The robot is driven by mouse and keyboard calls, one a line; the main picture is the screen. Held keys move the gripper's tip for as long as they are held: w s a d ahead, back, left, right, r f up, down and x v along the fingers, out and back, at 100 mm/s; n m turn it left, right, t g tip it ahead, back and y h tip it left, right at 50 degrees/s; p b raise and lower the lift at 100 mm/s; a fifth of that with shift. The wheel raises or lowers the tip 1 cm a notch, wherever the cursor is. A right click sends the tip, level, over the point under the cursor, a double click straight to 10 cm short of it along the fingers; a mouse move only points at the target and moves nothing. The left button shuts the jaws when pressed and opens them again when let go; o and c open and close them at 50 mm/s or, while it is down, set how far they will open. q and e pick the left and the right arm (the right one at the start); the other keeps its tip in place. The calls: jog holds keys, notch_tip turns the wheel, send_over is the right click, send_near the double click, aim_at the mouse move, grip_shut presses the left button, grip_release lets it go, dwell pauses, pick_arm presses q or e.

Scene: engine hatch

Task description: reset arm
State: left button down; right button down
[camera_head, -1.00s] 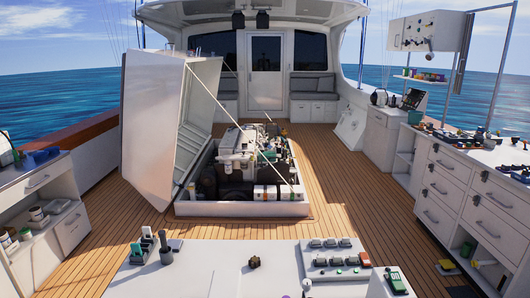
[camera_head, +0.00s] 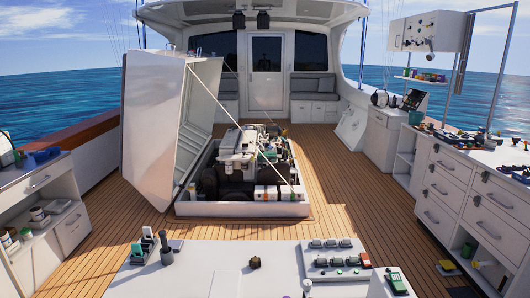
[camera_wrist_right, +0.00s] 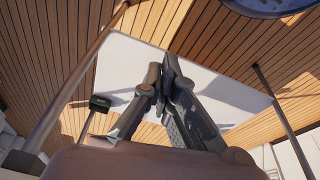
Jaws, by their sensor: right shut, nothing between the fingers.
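My right gripper (camera_wrist_right: 163,75) shows in the right wrist view with its dark fingers together and nothing between them. Behind it in that view are a white flat surface (camera_wrist_right: 225,97) and wooden deck planks. Neither of my arms shows in the head view, so my left gripper is not seen. In the head view the engine hatch (camera_head: 152,125) stands raised, tilted on its side, beside the engine (camera_head: 247,155) in its white-rimmed opening. A thin light rod or line runs from the hatch across to the rim.
A white console (camera_head: 220,257) with switches (camera_head: 335,258) and levers (camera_head: 166,250) is close in front. White counters with tools and drawers line the right (camera_head: 465,185) and left (camera_head: 65,220). Wooden deck (camera_head: 345,190) lies clear between the engine and the right counter.

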jog(key=s+d+f+g, duration=0.1)
jog(key=s+f, duration=0.3)
jog(key=f, duration=0.5)
jog(key=s+f, duration=0.4)
jog(key=f, duration=0.5)
jog(key=s+d+f, duration=0.2)
jog(key=s+f, duration=0.5)
jog(key=s, duration=0.4)
jog(key=shift+s+d+g, duration=0.2)
jog(key=shift+g, duration=0.2)
